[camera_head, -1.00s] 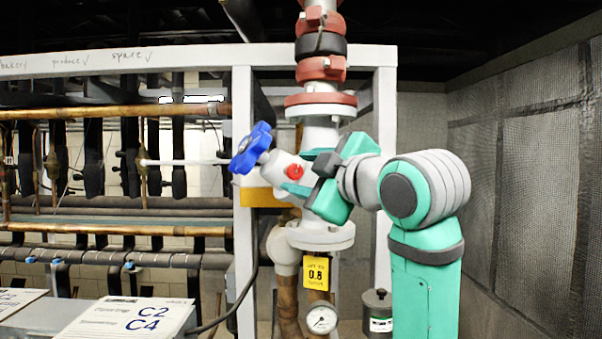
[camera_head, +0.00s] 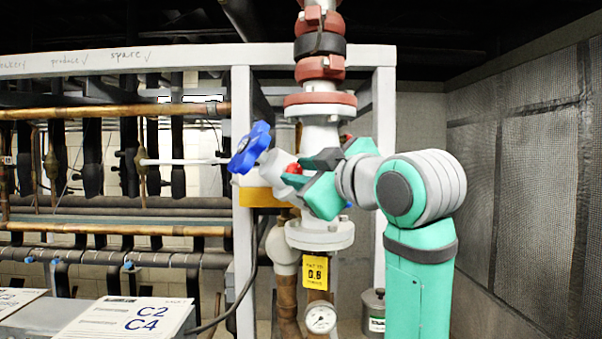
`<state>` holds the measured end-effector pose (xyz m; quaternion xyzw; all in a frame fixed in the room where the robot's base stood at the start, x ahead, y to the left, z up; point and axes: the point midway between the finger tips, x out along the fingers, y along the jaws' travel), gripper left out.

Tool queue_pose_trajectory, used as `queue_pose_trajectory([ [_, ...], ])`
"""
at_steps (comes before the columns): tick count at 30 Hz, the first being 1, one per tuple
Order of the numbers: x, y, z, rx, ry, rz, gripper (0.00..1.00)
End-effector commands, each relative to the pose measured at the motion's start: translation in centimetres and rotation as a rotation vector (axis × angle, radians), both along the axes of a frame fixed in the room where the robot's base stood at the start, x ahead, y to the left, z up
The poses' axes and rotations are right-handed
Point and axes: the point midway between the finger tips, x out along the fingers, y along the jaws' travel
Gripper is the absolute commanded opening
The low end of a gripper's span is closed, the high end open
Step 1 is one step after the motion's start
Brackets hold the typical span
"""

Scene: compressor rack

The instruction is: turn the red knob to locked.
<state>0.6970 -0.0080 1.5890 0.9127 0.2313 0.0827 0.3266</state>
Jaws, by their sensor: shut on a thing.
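The red knob (camera_head: 295,168) sits on the white valve body, to the right of the blue handwheel (camera_head: 250,148). Only a small part of it shows; my gripper's fingers hide the rest. My gripper (camera_head: 300,175) comes in from the right and is shut on the red knob, one dark-tipped finger above it and a green finger below. The knob's markings and its turned position cannot be read from here.
A vertical pipe with red flanges (camera_head: 320,100) stands behind my gripper. A yellow tag (camera_head: 315,271) and a gauge (camera_head: 320,318) hang below. A white frame post (camera_head: 242,190) stands to the left. A mesh wall (camera_head: 525,180) is at the right.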

Motion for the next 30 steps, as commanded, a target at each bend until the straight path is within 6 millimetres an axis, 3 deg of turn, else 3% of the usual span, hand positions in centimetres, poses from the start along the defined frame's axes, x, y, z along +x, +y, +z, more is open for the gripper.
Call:
queue_pose_trajectory([
  [14,-0.13,-0.05,-0.08,0.092,0.052,0.001,0.04],
  [15,-0.14,-0.05,-0.08,0.092,0.052,0.001,0.28],
  [17,-0.14,-0.05,-0.08,0.092,0.052,0.001,0.43],
  [30,-0.85,-0.52,0.0,0.093,0.049,-0.001,0.45],
])
